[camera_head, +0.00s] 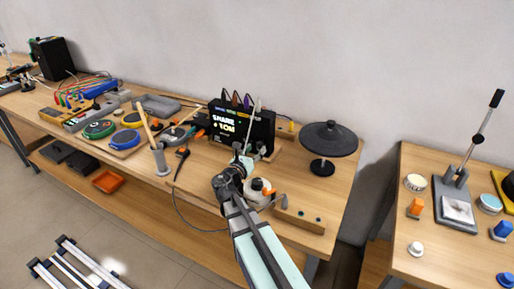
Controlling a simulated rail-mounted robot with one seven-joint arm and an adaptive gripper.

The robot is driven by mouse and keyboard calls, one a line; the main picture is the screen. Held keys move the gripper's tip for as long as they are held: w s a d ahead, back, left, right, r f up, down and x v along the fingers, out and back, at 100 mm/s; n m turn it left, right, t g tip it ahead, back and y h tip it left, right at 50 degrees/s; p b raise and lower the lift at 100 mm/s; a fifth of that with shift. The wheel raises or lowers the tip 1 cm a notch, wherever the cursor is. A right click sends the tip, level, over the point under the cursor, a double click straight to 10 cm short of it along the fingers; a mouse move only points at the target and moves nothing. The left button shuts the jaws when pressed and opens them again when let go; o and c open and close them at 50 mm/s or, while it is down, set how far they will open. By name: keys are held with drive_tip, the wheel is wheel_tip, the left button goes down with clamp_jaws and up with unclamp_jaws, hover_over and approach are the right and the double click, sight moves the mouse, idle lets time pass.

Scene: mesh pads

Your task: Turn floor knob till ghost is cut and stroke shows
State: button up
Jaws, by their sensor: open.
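A black drum module box (263,128) stands upright at the back of the long wooden table. Its lit screen (224,123) shows green and yellow lettering that looks like "SNARE" and "TOM". My gripper (246,158) is open and small in the picture, close in front of the module's lower right part. My arm reaches up to it from the bottom of the view. The floor knob cannot be made out; the gripper and wrist cover part of the module's lower front. I cannot tell whether the fingers touch anything.
A dark round cymbal pad (328,138) on a stand is right of the module. A white round object (257,190) and a wooden block (300,222) lie near my arm. Drumsticks in a holder (160,160) and round pads (126,139) are left. A second table (455,255) stands right.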

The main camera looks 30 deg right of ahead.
drive_tip(key=shift+x, duration=1.05)
clamp_jaws()
drive_tip(key=shift+b, duration=0.4)
